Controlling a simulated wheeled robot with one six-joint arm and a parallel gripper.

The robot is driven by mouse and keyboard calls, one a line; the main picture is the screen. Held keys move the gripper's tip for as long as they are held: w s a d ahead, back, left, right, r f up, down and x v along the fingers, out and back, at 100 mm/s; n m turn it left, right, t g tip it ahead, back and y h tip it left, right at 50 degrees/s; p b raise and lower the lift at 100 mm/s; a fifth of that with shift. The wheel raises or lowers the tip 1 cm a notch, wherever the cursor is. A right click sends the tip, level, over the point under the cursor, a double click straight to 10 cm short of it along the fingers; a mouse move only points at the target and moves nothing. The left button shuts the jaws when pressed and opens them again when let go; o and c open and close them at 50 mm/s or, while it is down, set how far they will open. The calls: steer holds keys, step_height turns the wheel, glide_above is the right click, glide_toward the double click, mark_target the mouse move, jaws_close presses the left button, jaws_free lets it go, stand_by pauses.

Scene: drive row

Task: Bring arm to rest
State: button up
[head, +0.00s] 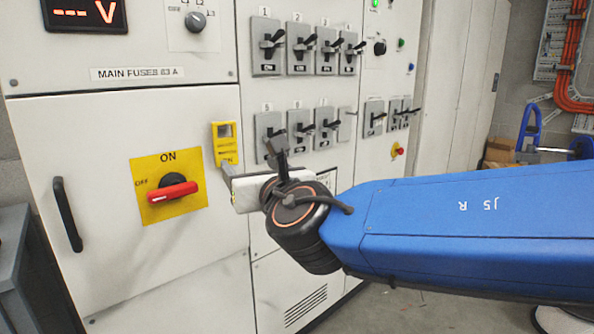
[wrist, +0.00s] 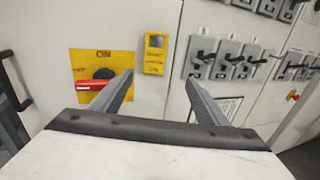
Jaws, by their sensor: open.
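My blue arm (head: 450,225) reaches in from the right in the head view, in front of the switch cabinet (head: 130,115). My gripper (wrist: 160,100) shows in the wrist view with its two fingers apart and nothing between them. It points at the cabinet front, below a yellow device (wrist: 154,54) and to the right of the red rotary handle (wrist: 91,86). In the head view my wrist hides part of the lower switch row, and the fingertips are hard to make out there.
The red main handle (head: 172,193) lies roughly level on its yellow plate, near ON and OFF marks. Several black toggle switches (head: 272,42) stick out from the cabinet in two rows. A black door handle (head: 67,214) is at left. A blue hand truck (head: 530,127) stands at far right. Floor shows at lower right.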

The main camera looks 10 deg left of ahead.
steer(key=w+d+f+m+t+h, duration=0.1)
steer(key=w+d+m+h, duration=0.15)
steer(key=d, duration=0.35)
steer(key=w+d+f+m+h, duration=0.1)
steer(key=w+d+m+h, duration=0.1)
steer(key=d+m, duration=0.25)
steer(key=d+f+m+g+h, duration=0.1)
steer(key=d+f+m+h, duration=0.3)
steer(key=d, duration=0.5)
steer(key=d+f+m+g+h, duration=0.1)
steer(key=d+f+m, duration=0.2)
steer(key=d+m, duration=0.45)
steer(key=d+f+m+g+h, duration=0.2)
steer(key=d+f+m+h, duration=0.15)
steer(key=d, duration=0.75)
steer(key=s+d+f+m+g, duration=0.5)
steer(key=s+d+f+m, duration=0.5)
steer(key=s+m, duration=0.15)
steer(key=s+a+f+m+g+y, duration=0.1)
steer(key=s+f+m+g+y, duration=0.1)
steer(key=s+f+m, duration=0.4)
steer(key=shift+s+a+f+m+y, duration=0.2)
steer(key=shift+s+a+m+y, duration=0.3)
steer(key=shift+s+m, duration=1.25)
steer(key=shift+s+d+n, duration=0.15)
steer(key=shift+s+n, duration=0.15)
